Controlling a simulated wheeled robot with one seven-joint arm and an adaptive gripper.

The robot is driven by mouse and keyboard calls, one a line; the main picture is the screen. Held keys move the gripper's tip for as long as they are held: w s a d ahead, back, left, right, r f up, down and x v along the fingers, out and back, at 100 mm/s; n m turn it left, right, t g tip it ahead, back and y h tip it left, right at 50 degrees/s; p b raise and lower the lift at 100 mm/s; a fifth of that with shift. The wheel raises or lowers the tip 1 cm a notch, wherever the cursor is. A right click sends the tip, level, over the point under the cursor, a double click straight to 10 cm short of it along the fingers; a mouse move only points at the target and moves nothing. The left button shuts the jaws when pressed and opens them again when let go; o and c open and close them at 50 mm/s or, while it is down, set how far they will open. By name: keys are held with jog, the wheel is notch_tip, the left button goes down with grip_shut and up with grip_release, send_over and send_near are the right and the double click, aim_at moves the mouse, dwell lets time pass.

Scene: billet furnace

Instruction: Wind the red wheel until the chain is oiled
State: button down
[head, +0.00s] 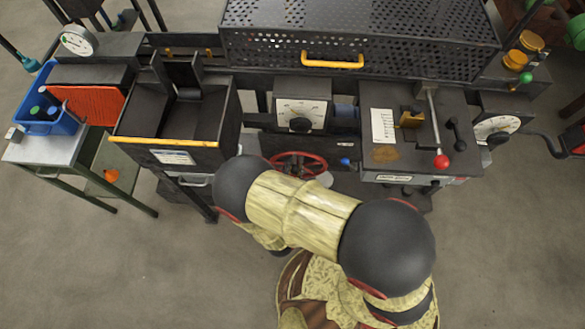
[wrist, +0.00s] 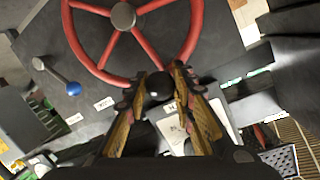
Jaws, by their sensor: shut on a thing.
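The red wheel (head: 298,163) is low at the front of the machine in the head view, partly hidden behind my arm. In the wrist view the red wheel (wrist: 135,75) fills the top, with spokes and a grey hub. My gripper (wrist: 158,88) is at the near rim of the wheel, its two yellow-brown fingers shut around a dark round knob (wrist: 159,85) at the rim. My gripper is hidden by my arm in the head view. No chain can be made out clearly in either view.
A lever with a blue ball (wrist: 72,88) stands left of the wheel in the wrist view. In the head view, a red-knobbed lever (head: 441,161) is at right, a dial box (head: 300,102) above the wheel, and a hopper (head: 180,125) at left. The floor in front is clear.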

jog(key=shift+d, duration=0.1)
jog(key=c, duration=1.5)
grip_release()
jog(key=shift+s, duration=0.1)
jog(key=shift+v, duration=3.7)
